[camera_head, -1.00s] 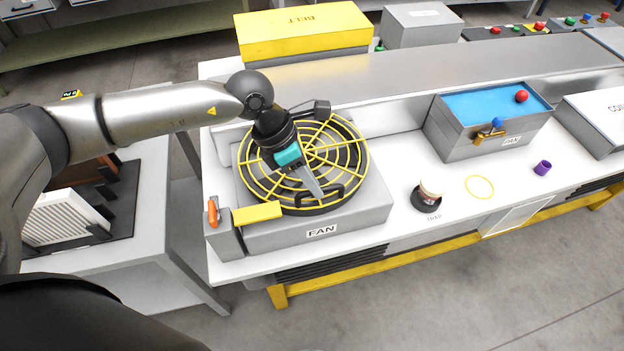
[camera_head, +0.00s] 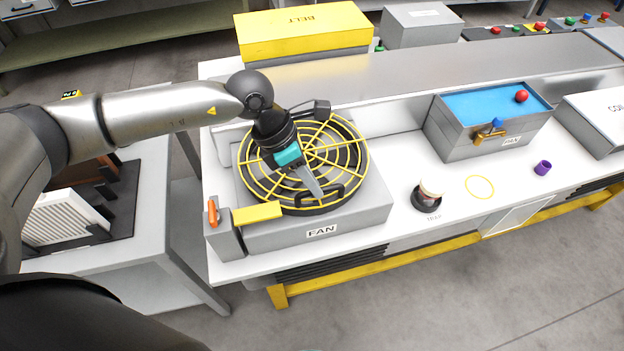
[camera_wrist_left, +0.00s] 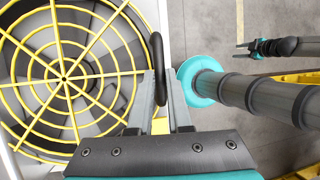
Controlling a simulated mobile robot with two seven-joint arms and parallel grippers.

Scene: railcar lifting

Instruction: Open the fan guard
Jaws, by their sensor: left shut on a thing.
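The fan guard (camera_head: 262,187) is a round yellow wire grille. It lies flat over the dark fan on the grey box labelled FAN (camera_head: 372,208). A black loop handle (camera_head: 338,187) stands at its front edge. My left gripper (camera_head: 318,197) reaches down over the guard to this handle. In the left wrist view the handle (camera_wrist_left: 157,55) passes between the two grey fingers of the left gripper (camera_wrist_left: 166,100), which is shut on it. A yellow latch bar (camera_head: 257,213) with an orange lever (camera_head: 213,211) sits at the box's front left corner. My right gripper (camera_wrist_left: 243,45) appears small in the left wrist view; its jaws are unclear.
A yellow BELT box (camera_head: 303,30) stands behind the fan. To the right are a red-and-white object on a black base (camera_head: 428,197), a blue-topped box (camera_head: 488,105) with a brass valve, and a purple cup (camera_head: 543,168).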

